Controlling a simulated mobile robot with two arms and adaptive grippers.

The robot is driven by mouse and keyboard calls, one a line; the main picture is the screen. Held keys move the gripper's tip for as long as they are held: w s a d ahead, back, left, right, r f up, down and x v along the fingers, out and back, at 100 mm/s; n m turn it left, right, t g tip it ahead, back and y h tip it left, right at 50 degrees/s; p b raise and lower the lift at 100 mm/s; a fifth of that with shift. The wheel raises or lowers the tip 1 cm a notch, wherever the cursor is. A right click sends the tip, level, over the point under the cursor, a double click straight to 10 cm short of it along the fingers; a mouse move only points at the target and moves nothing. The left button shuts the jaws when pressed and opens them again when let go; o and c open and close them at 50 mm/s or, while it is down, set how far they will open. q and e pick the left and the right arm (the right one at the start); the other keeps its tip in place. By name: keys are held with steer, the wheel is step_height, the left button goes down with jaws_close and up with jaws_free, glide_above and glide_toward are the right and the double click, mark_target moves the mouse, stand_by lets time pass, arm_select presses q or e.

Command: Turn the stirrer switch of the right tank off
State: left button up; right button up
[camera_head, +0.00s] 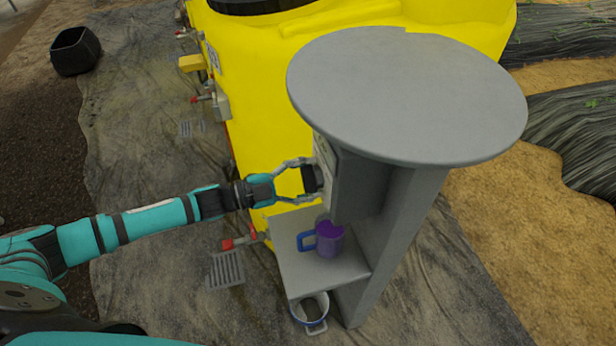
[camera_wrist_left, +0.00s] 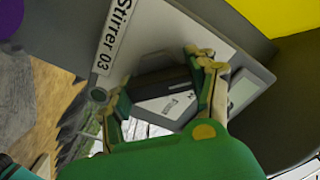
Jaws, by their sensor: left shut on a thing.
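A control panel with a "Stirrer 03" label (camera_wrist_left: 113,35) is mounted on a grey post (camera_head: 385,215) under a round grey top. A black switch knob (camera_head: 313,179) stands out from the panel; it also shows in the left wrist view (camera_wrist_left: 165,84), with a white marking on it. My left gripper (camera_head: 311,182) is at the panel, its two fingers on either side of the knob and closed on it. The wrist view shows the same grip up close. The switch's exact setting cannot be read. My right gripper is in neither view.
A round grey top (camera_head: 405,95) overhangs the panel. Below it, a shelf (camera_head: 300,270) carries a purple jug (camera_head: 329,240) with a blue handle. A grey cup (camera_head: 311,310) is beneath the shelf. A yellow tank (camera_head: 270,90) with red-handled valves stands behind.

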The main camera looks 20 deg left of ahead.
arm_select(q)
steer(key=shift+f, duration=0.1)
steer(key=o, duration=1.2)
steer(key=v, duration=1.2)
